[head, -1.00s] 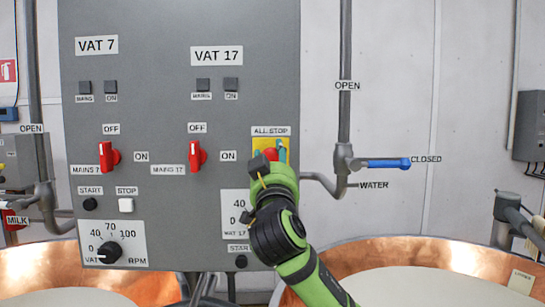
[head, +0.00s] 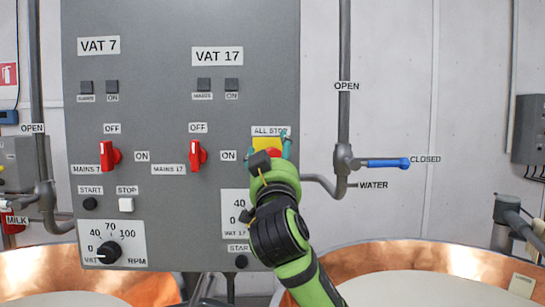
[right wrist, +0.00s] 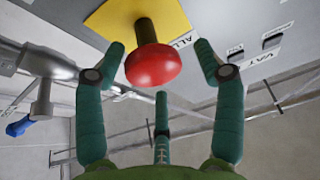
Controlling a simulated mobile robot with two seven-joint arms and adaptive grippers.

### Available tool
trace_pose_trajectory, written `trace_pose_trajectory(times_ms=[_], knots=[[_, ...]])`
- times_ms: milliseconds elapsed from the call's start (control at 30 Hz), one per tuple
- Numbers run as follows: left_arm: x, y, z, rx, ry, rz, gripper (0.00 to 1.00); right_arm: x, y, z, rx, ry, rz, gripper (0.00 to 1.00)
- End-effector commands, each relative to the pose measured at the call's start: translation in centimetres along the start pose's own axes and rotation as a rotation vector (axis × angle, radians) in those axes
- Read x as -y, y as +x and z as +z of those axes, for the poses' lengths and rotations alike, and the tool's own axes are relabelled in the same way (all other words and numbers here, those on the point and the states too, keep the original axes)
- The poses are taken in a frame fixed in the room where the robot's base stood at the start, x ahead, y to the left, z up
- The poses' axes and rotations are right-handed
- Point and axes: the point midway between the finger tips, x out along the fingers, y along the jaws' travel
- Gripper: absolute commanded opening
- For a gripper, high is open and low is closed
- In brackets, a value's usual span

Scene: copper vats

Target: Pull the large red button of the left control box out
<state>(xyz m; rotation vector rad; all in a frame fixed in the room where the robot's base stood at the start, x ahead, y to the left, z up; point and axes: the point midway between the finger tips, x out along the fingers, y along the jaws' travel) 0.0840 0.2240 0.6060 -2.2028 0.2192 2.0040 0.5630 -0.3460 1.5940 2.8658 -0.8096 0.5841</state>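The large red button (head: 274,153) sits on a yellow plate (head: 264,143) under the ALL STOP label of the grey control box (head: 170,120). In the right wrist view the red button (right wrist: 153,66) stands out from its yellow plate (right wrist: 118,18) on a short stem. My right gripper (head: 271,148) is at the button and partly hides it in the head view. In the right wrist view my right gripper (right wrist: 160,62) is open, with a teal finger on each side of the button and a third below. Gaps show between fingers and button. My left gripper is not in view.
Two red switches (head: 110,156), a STOP button (head: 126,204) and a black dial (head: 109,252) are on the same box. A pipe with a blue valve handle (head: 388,163) is to the right. Copper vats (head: 430,256) stand below.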

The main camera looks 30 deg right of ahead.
Motion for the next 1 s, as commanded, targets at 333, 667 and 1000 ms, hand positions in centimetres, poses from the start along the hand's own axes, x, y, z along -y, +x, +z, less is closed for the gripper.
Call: trace_pose_trajectory(times_ms=[333,667,1000], knots=[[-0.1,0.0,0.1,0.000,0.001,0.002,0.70,0.1,-2.8,0.2,0.004,0.002,-0.004,0.69],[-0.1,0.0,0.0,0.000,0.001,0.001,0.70,0.1,-9.8,-0.1,0.000,0.004,-0.004,0.69],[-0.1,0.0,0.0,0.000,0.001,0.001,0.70,0.0,-12.3,-0.2,-0.001,0.001,0.000,0.69]])
